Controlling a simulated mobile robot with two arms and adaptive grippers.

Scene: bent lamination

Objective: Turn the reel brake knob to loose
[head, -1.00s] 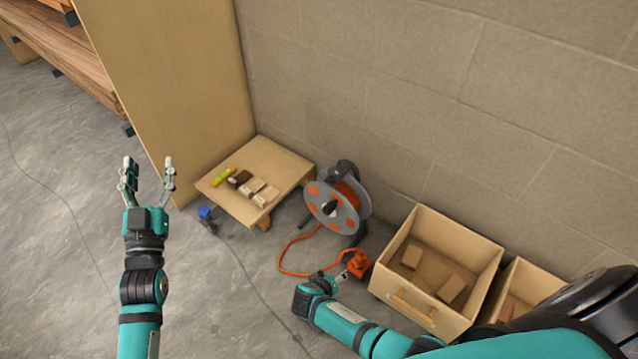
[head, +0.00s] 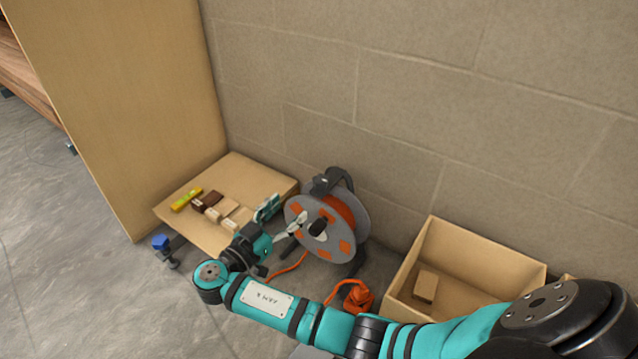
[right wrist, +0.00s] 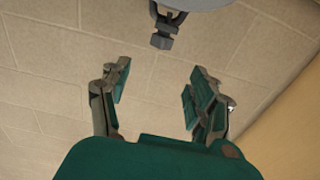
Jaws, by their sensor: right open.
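The cable reel (head: 352,212) stands on the floor by the wall, with a grey face, orange patches and a black frame. A black knob (head: 318,227) sticks out near the middle of its face. My right gripper (head: 281,216) is open and empty, just left of the reel's face and apart from the knob. In the right wrist view, the open fingers (right wrist: 158,95) have only wall between them. A grey rounded part (right wrist: 198,3) with a dark knob-like piece (right wrist: 163,27) shows above them; I cannot tell whether it is the brake knob. My left gripper is out of view.
A low wooden platform (head: 190,233) with several small blocks stands left of the reel, close to my right gripper. A blue-topped clamp (head: 160,243) is at its front. An orange cable and plug (head: 356,296) lie before the reel. A wooden box (head: 485,252) stands at the right.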

